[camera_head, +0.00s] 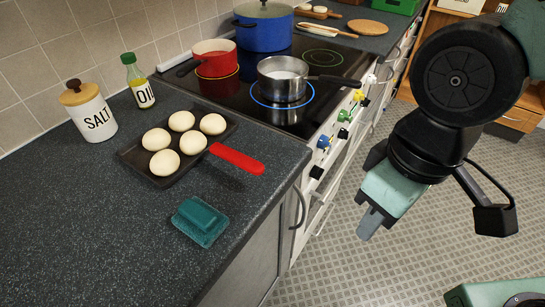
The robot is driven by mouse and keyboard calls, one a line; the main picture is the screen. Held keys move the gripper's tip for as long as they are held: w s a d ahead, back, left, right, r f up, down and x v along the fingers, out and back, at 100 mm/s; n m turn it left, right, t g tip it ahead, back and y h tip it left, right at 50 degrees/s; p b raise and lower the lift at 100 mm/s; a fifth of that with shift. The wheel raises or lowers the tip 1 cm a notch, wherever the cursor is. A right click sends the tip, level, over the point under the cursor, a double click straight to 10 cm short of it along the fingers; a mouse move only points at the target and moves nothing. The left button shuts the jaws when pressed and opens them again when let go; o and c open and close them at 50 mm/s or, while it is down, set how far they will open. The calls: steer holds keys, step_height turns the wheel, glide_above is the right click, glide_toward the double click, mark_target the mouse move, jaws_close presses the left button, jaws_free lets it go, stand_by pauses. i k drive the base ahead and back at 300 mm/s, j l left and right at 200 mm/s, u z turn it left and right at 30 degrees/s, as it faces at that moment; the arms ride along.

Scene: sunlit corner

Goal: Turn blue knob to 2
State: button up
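The blue knob (323,142) is on the stove's front panel, at the near end of the row. It is small in view, and I cannot read its number marks or pointer. My gripper (369,223) hangs over the floor in front of the stove, to the right of and lower than the blue knob in the picture. It is clearly apart from the knob. The fingers are seen nearly end to side, so the gap between them does not show. Nothing is visible in the gripper.
The panel also has a green knob (344,116) and black knobs (316,172). A steel saucepan (284,79) stands within a blue ring on the stovetop, its handle reaching toward the front edge. A red-handled tray (130,153) of dough balls lies on the counter. Floor before the stove is clear.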

mark_target(322, 141)
steer(key=i+l, duration=0.1)
steer(key=l, duration=1.25)
steer(key=i+l+u, duration=0.1)
steer(key=l, duration=1.25)
steer(key=l+u, duration=0.15)
steer(key=u, duration=0.25)
steer(key=l+u, duration=0.15)
steer(key=u, duration=0.3)
steer(key=l+u, duration=0.15)
steer(key=u, duration=0.25)
